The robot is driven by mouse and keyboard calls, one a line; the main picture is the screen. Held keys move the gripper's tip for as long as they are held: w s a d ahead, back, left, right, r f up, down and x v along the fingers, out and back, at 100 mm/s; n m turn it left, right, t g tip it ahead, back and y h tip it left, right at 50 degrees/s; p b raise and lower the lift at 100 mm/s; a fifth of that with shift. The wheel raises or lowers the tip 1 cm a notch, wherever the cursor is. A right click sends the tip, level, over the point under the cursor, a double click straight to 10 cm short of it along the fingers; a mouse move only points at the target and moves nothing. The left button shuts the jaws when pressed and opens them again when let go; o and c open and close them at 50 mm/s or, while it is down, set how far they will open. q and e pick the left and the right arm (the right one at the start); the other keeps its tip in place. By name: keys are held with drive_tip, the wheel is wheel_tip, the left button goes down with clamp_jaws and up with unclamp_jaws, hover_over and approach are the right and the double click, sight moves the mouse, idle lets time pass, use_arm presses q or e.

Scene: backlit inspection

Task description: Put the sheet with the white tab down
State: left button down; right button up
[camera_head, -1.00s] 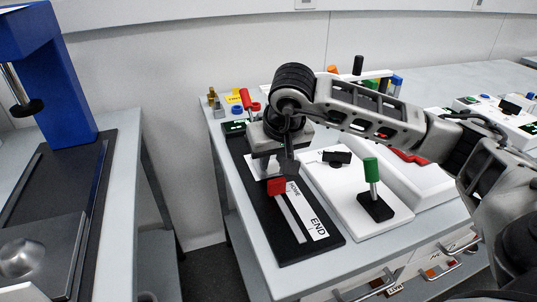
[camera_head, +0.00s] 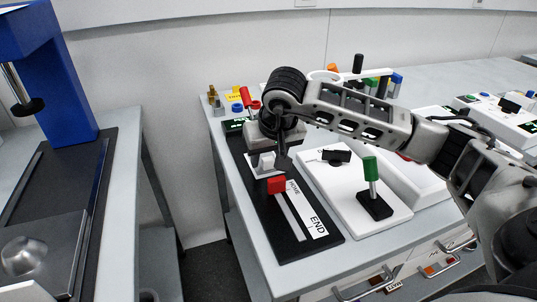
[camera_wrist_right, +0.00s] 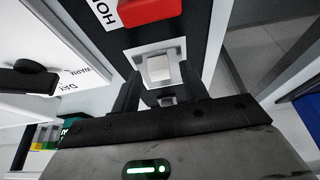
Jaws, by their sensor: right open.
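I cannot clearly make out a sheet. A small white block (camera_wrist_right: 158,68), perhaps the white tab, stands on a pale square on the black board (camera_wrist_right: 198,30) in the right wrist view. In the head view a white piece (camera_head: 264,162) shows beneath my right gripper (camera_head: 270,161), partly hidden by it. My right gripper (camera_wrist_right: 159,82) is open, its two dark fingers on either side of the white block. I cannot tell whether they touch it. My left gripper is not in view.
A red slider knob (camera_head: 277,185) stands close in front, at the HOME end of its slot. A white panel (camera_head: 335,192) with a green-handled lever (camera_head: 371,170) lies to the right. A blue press (camera_head: 55,75) stands on the left table.

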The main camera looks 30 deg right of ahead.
drive_tip(key=shift+r, duration=0.2)
drive_tip(key=shift+s+r, duration=0.1)
drive_tip(key=shift+r, duration=0.2)
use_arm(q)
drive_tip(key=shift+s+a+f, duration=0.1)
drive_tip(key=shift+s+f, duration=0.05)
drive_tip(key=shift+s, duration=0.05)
use_arm(e)
drive_tip(key=v, duration=1.1)
use_arm(q)
drive_tip(key=shift+p, duration=0.3)
use_arm(e)
drive_tip(key=shift+r, duration=0.15)
